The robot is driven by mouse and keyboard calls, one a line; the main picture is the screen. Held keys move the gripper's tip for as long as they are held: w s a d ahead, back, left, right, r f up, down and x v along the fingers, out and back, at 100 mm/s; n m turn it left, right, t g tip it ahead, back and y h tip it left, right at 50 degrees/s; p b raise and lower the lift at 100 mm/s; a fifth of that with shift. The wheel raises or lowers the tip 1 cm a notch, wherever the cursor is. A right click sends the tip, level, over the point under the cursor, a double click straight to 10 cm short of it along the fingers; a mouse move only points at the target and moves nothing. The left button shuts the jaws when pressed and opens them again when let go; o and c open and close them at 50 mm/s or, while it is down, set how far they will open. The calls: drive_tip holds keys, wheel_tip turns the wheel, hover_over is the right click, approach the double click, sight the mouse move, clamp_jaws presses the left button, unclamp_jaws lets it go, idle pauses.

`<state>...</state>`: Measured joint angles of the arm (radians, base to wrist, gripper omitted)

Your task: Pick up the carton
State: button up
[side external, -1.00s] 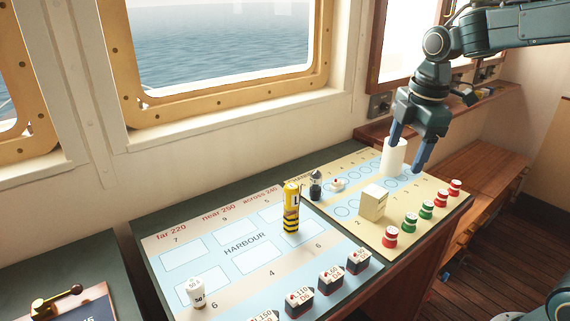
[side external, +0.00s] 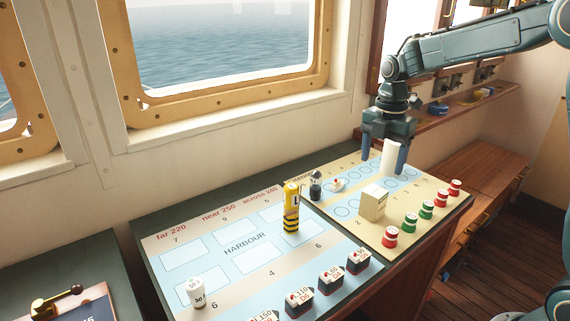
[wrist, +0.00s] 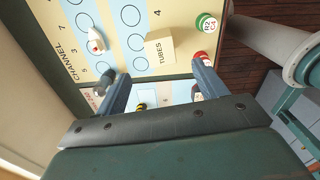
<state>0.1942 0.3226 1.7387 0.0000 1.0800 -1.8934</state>
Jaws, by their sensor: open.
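The carton is a small cream box (side external: 373,203) on the yellow and blue channel board. In the wrist view the carton (wrist: 160,48) lies beyond the fingertips, roughly midway between them, with "TUBES" on its side. My gripper (side external: 384,165) is open, fingers pointing down, above and behind the carton in the side view. The gripper (wrist: 160,76) shows both fingers apart with no carton between them.
Red and green spools (side external: 411,221) line the board's right edge. A dark bottle-shaped piece (side external: 315,185) and a small white boat (side external: 338,184) stand left of the carton. A yellow and black tower (side external: 291,208) and several dark blocks (side external: 330,279) stand on the harbour board.

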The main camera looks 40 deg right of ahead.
sight(376, 190)
wheel_tip(376, 190, down, 8)
drive_tip(key=shift+r, duration=0.2)
drive_tip(key=shift+f, duration=0.15)
drive_tip(key=shift+a+f, duration=0.2)
drive_tip(key=shift+f, duration=2.25)
drive_tip(key=c, duration=1.1)
